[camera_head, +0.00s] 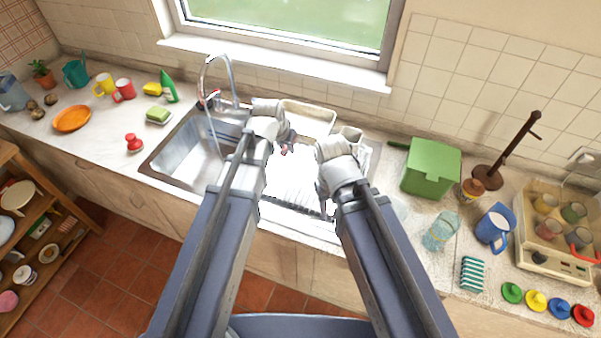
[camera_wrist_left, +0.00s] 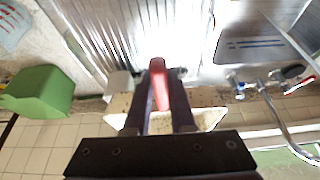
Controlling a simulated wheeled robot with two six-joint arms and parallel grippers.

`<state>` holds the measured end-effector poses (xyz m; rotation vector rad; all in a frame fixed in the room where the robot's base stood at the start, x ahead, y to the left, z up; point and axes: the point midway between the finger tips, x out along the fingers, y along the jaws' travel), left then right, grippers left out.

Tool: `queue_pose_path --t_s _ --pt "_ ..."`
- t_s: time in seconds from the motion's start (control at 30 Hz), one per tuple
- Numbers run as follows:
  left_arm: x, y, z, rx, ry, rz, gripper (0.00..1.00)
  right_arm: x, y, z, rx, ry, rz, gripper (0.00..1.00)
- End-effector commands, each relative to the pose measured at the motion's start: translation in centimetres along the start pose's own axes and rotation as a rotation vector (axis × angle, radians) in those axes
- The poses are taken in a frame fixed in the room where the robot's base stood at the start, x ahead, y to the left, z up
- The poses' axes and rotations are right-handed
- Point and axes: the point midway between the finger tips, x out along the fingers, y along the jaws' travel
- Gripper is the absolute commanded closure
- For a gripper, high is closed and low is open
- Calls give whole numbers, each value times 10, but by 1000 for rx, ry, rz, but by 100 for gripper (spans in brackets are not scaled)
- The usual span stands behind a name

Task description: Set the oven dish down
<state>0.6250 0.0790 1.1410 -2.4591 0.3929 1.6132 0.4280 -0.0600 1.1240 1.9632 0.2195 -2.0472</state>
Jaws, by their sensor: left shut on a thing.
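My left gripper (camera_head: 286,147) is shut at the dish's front, with a red piece (camera_wrist_left: 159,82) between the fingers that looks like a handle. How that piece joins the dish is hidden. I cannot tell whether the dish touches the surface below. My right gripper (camera_head: 328,208) hangs over the drainer's front right; its jaws are too small to read.
The metal drainer (camera_head: 292,192) lies below my grippers and the sink basin (camera_head: 190,160) is left of it. The tap (camera_head: 218,78) rises behind the basin. A green box (camera_head: 432,166) stands right of the drainer.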

Motion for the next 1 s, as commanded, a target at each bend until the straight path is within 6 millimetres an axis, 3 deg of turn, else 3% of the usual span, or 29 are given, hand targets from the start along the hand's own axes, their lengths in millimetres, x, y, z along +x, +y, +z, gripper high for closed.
queue_pose_path --t_s 0.73,0.87,1.0 --pt "115 0 49 0 2 0 100 124 -11 -8 -14 1 3 49" --pt "127 0 54 0 2 0 100 137 -12 -8 -13 1 3 49" --pt "127 0 54 0 2 0 100 137 -12 -8 -12 1 3 49"
